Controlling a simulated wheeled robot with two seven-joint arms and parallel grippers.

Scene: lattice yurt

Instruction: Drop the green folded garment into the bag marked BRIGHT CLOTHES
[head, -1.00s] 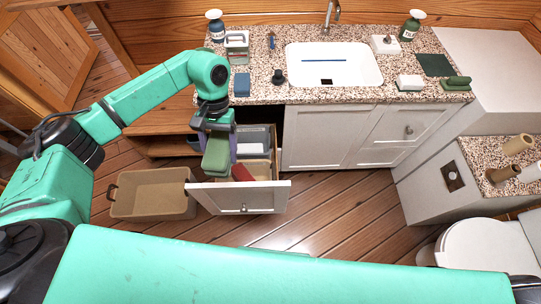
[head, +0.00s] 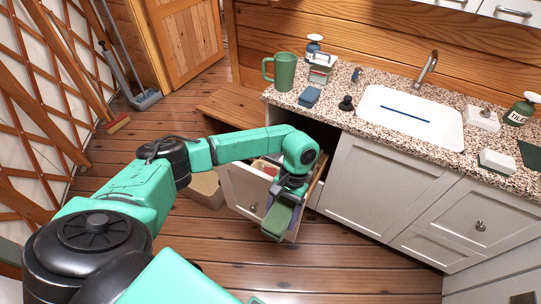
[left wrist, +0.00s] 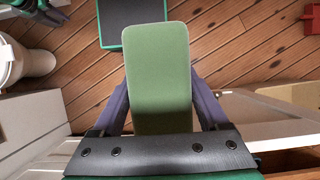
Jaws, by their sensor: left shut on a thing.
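My left gripper (head: 279,212) is shut on the green folded garment (head: 277,221), holding it in the air in front of the open drawer (head: 243,190) under the counter. In the left wrist view the garment (left wrist: 158,70) is a smooth, pale green rounded block between the purple fingers, above the plank floor. My right gripper (left wrist: 48,12) seems to show in part at the top left of the left wrist view, cut off, its jaws unclear. I see no bag with a readable BRIGHT CLOTHES mark; my arm and the drawer front hide much of the drawer's inside.
A beige bin (head: 206,189) stands on the floor left of the drawer, partly behind my arm. The counter (head: 345,118) carries a green mug (head: 282,72), a blue block (head: 309,97) and a sink (head: 408,112). The floor in front of the cabinets is clear.

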